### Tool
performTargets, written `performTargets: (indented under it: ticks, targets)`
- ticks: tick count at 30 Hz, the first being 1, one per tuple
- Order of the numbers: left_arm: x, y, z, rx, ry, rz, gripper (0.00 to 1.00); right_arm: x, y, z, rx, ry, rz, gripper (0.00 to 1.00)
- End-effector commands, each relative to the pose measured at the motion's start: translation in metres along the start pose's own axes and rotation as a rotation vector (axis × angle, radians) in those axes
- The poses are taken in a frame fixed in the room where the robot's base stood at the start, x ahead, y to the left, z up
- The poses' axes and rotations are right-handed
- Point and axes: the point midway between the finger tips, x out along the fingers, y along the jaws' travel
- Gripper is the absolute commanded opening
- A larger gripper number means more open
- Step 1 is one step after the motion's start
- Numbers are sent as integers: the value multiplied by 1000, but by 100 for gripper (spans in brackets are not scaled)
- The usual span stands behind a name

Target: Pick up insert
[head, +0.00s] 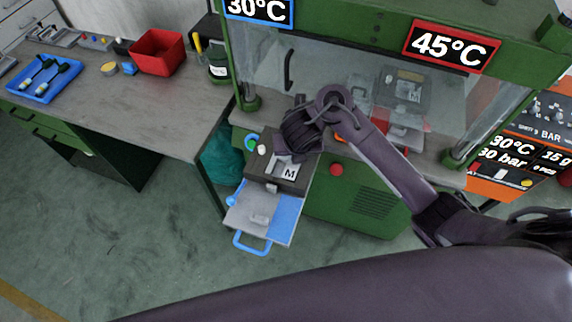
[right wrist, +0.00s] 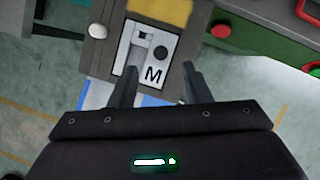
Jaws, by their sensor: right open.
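A dark mould block (head: 262,165) sits at the front of the green press on a pulled-out slide, with a light plate marked M (head: 290,173) in it. My right gripper (head: 288,154) is over this block, coming from the right arm. In the right wrist view the M plate (right wrist: 154,75) has a light grey raised shape (right wrist: 141,52) and a dark round spot. I cannot tell for sure which part is the insert. My right gripper (right wrist: 159,70) is open, its fingers on either side of the plate's near end, with nothing visibly held. My left gripper is not in view.
A grey and blue tray (head: 287,222) with a blue handle sticks out below the block. The press has a red button (head: 336,169) beside it. A second M block (head: 402,90) stands behind the glass. A red bin (head: 158,52) and blue tray (head: 44,80) are on the left bench.

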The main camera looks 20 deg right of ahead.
Motion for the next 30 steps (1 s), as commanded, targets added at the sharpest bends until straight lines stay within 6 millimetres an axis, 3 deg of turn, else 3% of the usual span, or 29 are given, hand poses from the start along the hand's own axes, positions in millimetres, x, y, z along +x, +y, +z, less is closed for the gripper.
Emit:
performTargets:
  ticks: [3, 8, 15, 25, 30]
  targets:
    - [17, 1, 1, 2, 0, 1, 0, 18, 0, -3, 2, 1, 0, 44]
    - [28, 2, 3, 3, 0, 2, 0, 31, 0, -4, 5, 2, 1, 44]
    - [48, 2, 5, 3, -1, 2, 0, 66, -2, -6, 6, 1, 0, 44]
    - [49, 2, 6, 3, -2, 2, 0, 71, -1, -4, 7, 0, 2, 44]
    - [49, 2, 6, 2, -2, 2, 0, 71, -1, -4, 7, 0, 2, 24]
